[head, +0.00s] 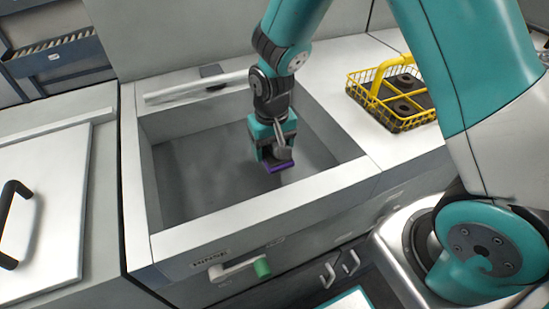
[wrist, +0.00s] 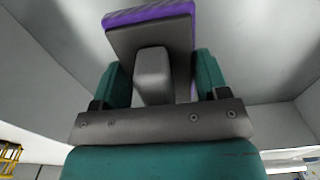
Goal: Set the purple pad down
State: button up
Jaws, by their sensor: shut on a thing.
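The purple pad (head: 279,167) is at the tip of my gripper (head: 273,156) in the head view, over the grey sink-like basin (head: 205,205). In the wrist view the purple pad (wrist: 150,14) shows as a purple edge along a dark grey plate with a grey block below it. My gripper (wrist: 152,75) has its teal fingers on both sides of the grey block and is shut on it. The pad appears to be above the basin floor; the gap under it cannot be judged exactly.
A yellow wire basket (head: 392,92) with dark round items stands on the counter to the right. A white lid with a black handle (head: 12,225) lies at the left. A green-tipped lever (head: 262,268) sticks out of the front panel. The basin looks otherwise empty.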

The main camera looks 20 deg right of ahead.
aim_at(273, 159)
jog(key=shift+f, duration=2.05)
jog(key=shift+f, duration=0.15)
jog(key=shift+f, duration=0.15)
jog(key=o, duration=1.2)
notch_tip(273, 159, up, 12)
jog(key=shift+r, duration=0.15)
jog(key=s+a+r+n+y, duration=0.2)
jog(key=s+r, duration=0.4)
jog(key=s, duration=0.3)
jog(key=s+a+r+n+y, duration=0.2)
jog(key=s+r+n, duration=0.3)
jog(key=s+r, duration=0.2)
jog(key=shift+s+a+r, duration=0.15)
jog(key=shift+s+r, duration=0.1)
jog(key=shift+s, duration=0.9)
